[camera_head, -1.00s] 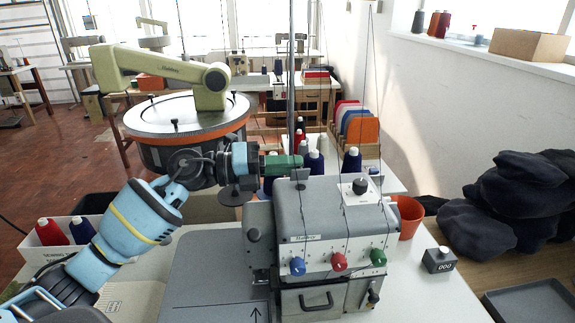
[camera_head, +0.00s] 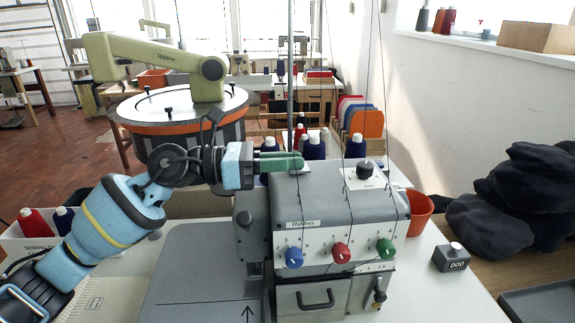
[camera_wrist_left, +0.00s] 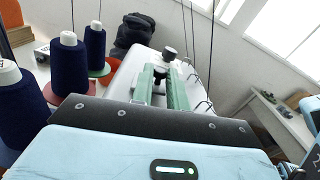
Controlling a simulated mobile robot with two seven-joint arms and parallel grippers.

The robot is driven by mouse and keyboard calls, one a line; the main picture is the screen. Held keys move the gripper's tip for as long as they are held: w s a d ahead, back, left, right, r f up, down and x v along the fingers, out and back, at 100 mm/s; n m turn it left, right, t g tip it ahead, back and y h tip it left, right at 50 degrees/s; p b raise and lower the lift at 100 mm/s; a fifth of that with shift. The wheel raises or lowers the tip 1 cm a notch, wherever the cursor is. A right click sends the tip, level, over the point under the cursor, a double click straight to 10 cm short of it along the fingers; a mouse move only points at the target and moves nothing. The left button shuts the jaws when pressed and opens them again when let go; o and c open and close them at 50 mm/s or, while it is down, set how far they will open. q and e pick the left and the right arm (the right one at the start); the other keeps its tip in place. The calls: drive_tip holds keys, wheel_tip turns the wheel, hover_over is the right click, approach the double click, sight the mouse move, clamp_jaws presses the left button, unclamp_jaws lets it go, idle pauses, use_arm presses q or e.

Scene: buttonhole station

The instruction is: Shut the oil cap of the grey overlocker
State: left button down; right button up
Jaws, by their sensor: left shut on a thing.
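The grey overlocker (camera_head: 325,205) stands on the white table in the head view, its front panel with blue, red and green dials toward me. My left gripper (camera_head: 297,163) reaches in from the left. Its green fingers are low over the back left of the overlocker's top. In the left wrist view, the fingers (camera_wrist_left: 160,84) are shut on a small dark piece, apparently the oil cap (camera_wrist_left: 159,82). The fingers mostly hide it, so I cannot tell its angle. A black knob (camera_head: 365,170) on a white plate stands to the right on the top. My right gripper is not in view.
Threads run upright above the overlocker. Blue thread cones (camera_head: 355,146) stand behind it. An orange cup (camera_head: 419,212) and a small counter box (camera_head: 451,257) are at its right. A round-topped machine (camera_head: 172,110) stands behind my left arm.

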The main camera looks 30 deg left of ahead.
use_arm(q)
drive_tip(key=shift+s+d+f+m+b, duration=0.15)
drive_tip(key=shift+f+m+b, duration=0.15)
drive_tip(key=shift+m+b, duration=0.5)
drive_tip(key=c, duration=1.7)
unclamp_jaws()
